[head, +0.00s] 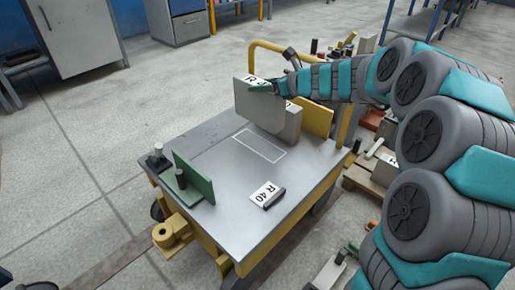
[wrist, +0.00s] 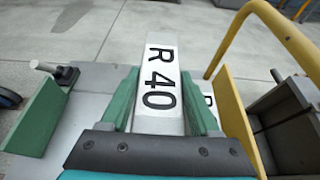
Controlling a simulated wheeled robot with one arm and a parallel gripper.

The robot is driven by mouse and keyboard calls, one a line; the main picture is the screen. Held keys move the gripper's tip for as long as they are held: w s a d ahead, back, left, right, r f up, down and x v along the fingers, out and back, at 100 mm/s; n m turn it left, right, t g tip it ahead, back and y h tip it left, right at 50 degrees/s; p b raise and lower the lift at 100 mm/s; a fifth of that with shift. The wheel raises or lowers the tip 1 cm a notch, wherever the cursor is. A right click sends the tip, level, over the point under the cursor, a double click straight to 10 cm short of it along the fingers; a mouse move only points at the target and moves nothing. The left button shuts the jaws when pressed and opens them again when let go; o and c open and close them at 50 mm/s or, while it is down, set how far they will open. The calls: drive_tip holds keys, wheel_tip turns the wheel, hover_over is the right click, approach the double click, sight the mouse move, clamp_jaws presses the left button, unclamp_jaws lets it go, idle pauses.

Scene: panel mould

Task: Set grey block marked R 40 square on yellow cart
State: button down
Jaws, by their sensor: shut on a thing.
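A grey block (head: 268,117) with a white R 40 label on top stands upright at the back of the yellow cart (head: 235,250). My gripper (head: 263,88) is shut on the block; in the wrist view its green fingers (wrist: 155,108) lie on both sides of the block (wrist: 157,70). The cart's grey top (head: 215,215) bears a white outlined rectangle (head: 262,147). The block is behind this outline in the head view. Whether its base touches the top I cannot tell.
A green upright plate (head: 193,178) with dark knobs stands at the cart's left. A yellow plate (head: 315,117) stands close right of the block, with the yellow handle rail (head: 283,47) behind. Loose parts and blocks crowd the floor right of the cart. The cart top's front is mostly clear.

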sight(262, 114)
drive_tip(key=shift+w+f+b, duration=0.15)
drive_tip(key=shift+f+b, duration=1.7)
drive_tip(key=shift+f, duration=3.55)
drive_tip(key=shift+c, duration=0.6)
unclamp_jaws()
